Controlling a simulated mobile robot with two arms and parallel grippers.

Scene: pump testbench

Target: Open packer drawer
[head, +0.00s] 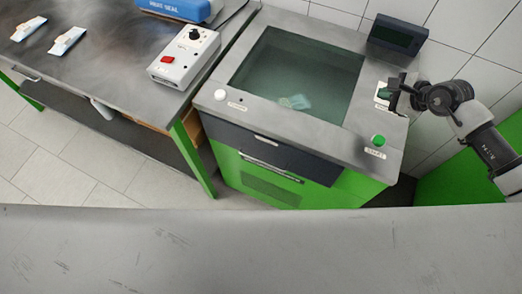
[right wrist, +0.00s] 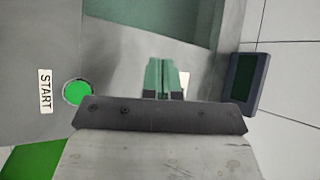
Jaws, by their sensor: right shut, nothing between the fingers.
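The packer (head: 355,125) is a grey-topped machine with a green body and a tinted window (head: 300,75) in its top. A silver bar handle (head: 270,169) runs along that front. My right gripper (head: 386,93) is over the right side of the packer top, well away from the handle. In the right wrist view its green fingertips (right wrist: 166,76) are together with nothing between them. My left gripper is not in view.
A green START button (head: 378,140) and a white button (head: 220,95) sit on the packer top. A dark display (head: 397,35) stands behind. A steel bench (head: 110,50) on the left holds a control box (head: 185,55) and a blue heat sealer (head: 175,8). A grey surface (head: 260,250) fills the foreground.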

